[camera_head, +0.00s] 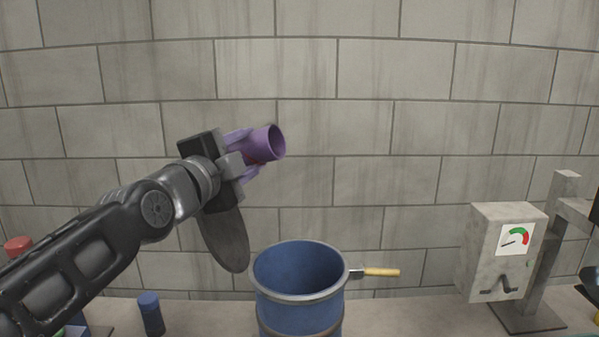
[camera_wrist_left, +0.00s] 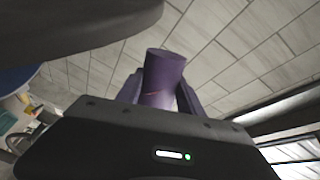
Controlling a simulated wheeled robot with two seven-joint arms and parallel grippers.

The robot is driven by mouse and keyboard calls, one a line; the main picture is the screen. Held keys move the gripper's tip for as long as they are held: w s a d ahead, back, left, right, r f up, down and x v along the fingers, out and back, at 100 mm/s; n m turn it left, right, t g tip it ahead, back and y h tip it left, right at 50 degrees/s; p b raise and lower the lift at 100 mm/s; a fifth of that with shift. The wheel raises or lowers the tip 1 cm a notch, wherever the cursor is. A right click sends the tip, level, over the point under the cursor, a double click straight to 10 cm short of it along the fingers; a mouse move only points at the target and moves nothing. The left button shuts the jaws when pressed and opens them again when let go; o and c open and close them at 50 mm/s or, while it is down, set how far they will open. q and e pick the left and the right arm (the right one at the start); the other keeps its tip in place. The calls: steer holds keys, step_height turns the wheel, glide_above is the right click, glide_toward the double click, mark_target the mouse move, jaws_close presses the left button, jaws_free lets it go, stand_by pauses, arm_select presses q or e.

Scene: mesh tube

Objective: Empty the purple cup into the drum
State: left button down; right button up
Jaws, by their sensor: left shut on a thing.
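My left gripper (camera_head: 242,160) is shut on the purple cup (camera_head: 268,142) and holds it in the air. The cup lies tilted well over, with its mouth toward the right in the head view. The cup (camera_wrist_left: 164,78) also shows between the fingers of the left gripper (camera_wrist_left: 158,92) in the left wrist view. What is inside the cup cannot be made out. The blue drum (camera_head: 298,272), open at the top, stands below and to the right of the cup. The cup is apart from it. The inside that shows looks plain blue. My right gripper is not in view.
A handle with a yellow grip (camera_head: 382,272) sticks out beside the drum's right rim. A grey gauge box (camera_head: 502,250) on a stand is at the right. A small blue bottle (camera_head: 151,314) and a red-topped thing (camera_head: 18,246) are at the left. A block wall stands behind.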

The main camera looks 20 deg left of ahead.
mark_target(267, 132)
arm_select(q)
steer(key=shift+d+r+m, duration=0.1)
steer(key=shift+d+m, duration=0.05)
steer(key=shift+m, duration=0.15)
steer(key=shift+d+r+m+b, duration=0.35)
steer(key=shift+d+r+m, duration=0.05)
steer(key=shift+d+m, duration=0.4)
steer(key=shift+d+r+m+b, duration=0.25)
steer(key=shift+r+m+b, duration=0.2)
steer(key=shift+m, duration=0.45)
steer(key=shift+d+r+m+b, duration=0.2)
steer(key=shift+r+m+b, duration=0.15)
steer(key=shift+m, duration=0.55)
steer(key=shift+w+r+m, duration=0.1)
steer(key=shift+m, duration=0.2)
steer(key=shift+d+r+m, duration=0.15)
steer(key=shift+d+m, duration=0.1)
steer(key=shift+m, duration=0.35)
steer(key=shift+d+r+m+b, duration=0.15)
steer(key=shift+m+b, duration=0.15)
steer(key=shift+d+r+m, duration=0.1)
steer(key=shift+m, duration=0.2)
steer(key=shift+d+r+m, duration=0.35)
steer(key=shift+d+m, duration=0.25)
steer(key=shift+m, duration=0.7)
